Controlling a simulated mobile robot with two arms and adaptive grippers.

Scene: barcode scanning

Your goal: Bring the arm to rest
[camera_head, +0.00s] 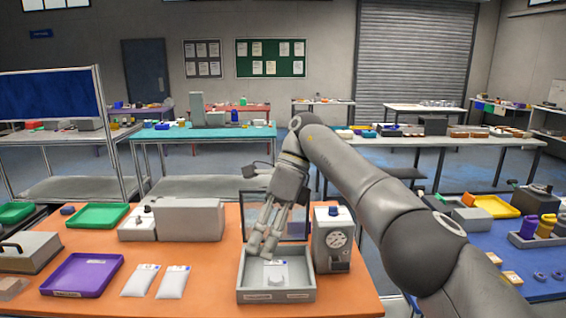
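My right arm comes in from the lower right and reaches over the orange table. Its gripper (262,250) points down over the back part of a grey open tray (276,297). Its two fingers look apart, with a gap between them and nothing seen held. A white packet with a small label (275,272) lies in the tray, just below and in front of the fingertips. The fingers hide part of the tray's back. Whether they touch anything there cannot be told. My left arm and gripper are not in view.
A grey device with a dial (334,243) stands close to the tray's right side. A dark-framed panel (294,224) stands behind the gripper. Two white packets (140,281) (173,282), a purple tray (82,275) and a grey box (190,220) are to the left.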

